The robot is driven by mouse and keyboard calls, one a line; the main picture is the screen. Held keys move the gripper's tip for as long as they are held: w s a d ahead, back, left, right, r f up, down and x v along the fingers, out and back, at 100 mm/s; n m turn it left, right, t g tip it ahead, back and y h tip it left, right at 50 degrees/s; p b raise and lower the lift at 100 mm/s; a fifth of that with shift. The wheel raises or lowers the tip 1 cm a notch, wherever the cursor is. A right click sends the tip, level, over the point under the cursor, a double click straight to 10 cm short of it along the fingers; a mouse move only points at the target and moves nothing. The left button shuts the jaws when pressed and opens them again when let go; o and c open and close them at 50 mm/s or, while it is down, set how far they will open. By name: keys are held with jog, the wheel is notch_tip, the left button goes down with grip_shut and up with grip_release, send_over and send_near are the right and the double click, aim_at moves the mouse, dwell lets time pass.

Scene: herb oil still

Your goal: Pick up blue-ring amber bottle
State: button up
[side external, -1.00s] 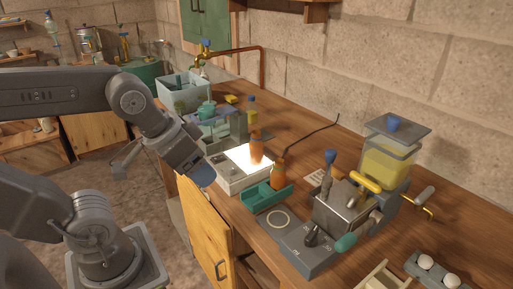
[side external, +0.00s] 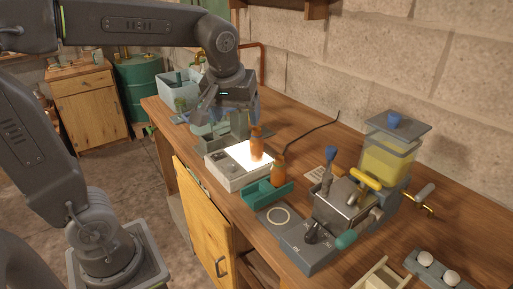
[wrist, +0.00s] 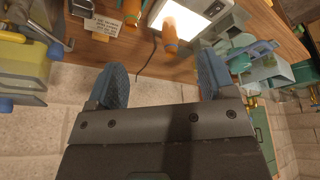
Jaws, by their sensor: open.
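In the side external view one amber bottle (side external: 256,145) stands upright on a lit light box (side external: 225,176). A second amber bottle (side external: 278,171) stands in a green tray (side external: 256,197). I cannot make out a blue ring on either. My gripper (side external: 233,116) is open and empty, above the bench behind the light box, apart from both bottles. In the wrist view my gripper (wrist: 160,72) shows two blue fingers spread wide.
A metal machine with a yellow hopper (side external: 388,160) stands at right on the bench, with a small card (side external: 316,174) beside it. A pale bin (side external: 178,90) stands at the far end. Grey-green holders (side external: 215,132) stand below my gripper. A stone wall runs behind.

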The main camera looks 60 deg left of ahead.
aim_at(255, 135)
jog(key=w+a+f+n+g+y, duration=0.1)
jog(key=w+a+f+n, duration=0.1)
jog(key=w+a+n, duration=0.4)
jog(key=w+a+f+n+g+y, duration=0.1)
jog(key=w+n+g, duration=0.15)
jog(key=w, duration=0.45)
jog(key=shift+n+t, duration=0.35)
jog(key=x, duration=0.7)
jog(key=shift+w+a+f, duration=0.15)
jog(key=shift+a+f, duration=0.15)
jog(key=shift+f, duration=0.05)
jog(key=shift+d+x, duration=0.15)
jog(key=shift+x, duration=1.4)
jog(key=shift+d+x, duration=0.15)
jog(key=shift+x, duration=1.45)
jog(key=shift+s+f, duration=0.1)
jog(key=shift+s, duration=0.15)
jog(key=shift+c, duration=0.3)
jog(key=c, duration=1)
jog(key=shift+r, duration=0.25)
